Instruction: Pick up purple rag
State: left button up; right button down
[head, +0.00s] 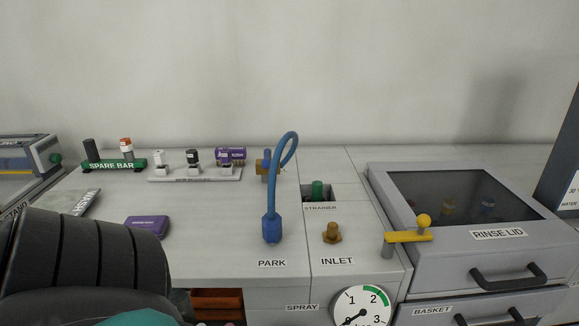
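A small purple folded item (147,225), which looks like the purple rag, lies flat on the light grey counter at the left. It has faint pale marking on its front edge, too small to read. A black ribbed part of my own arm fills the lower left corner, in front of and left of the purple item. Neither of my grippers shows in the head view. Nothing is touching the purple item as far as I can see.
A blue hose (275,200) stands at PARK, right of the purple item. A rack (195,174) with stamp-like pieces and a purple roll (230,156) is behind. A green SPARE BAR (113,166) stands back left. The glass-topped RINSE LID box (470,250) is right.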

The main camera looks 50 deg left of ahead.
aim_at(157, 223)
jog(key=u, duration=2.65)
jog(key=j+u, duration=0.15)
jog(key=j, duration=0.4)
jog(key=i+j+u, duration=0.1)
jog(key=j, duration=0.45)
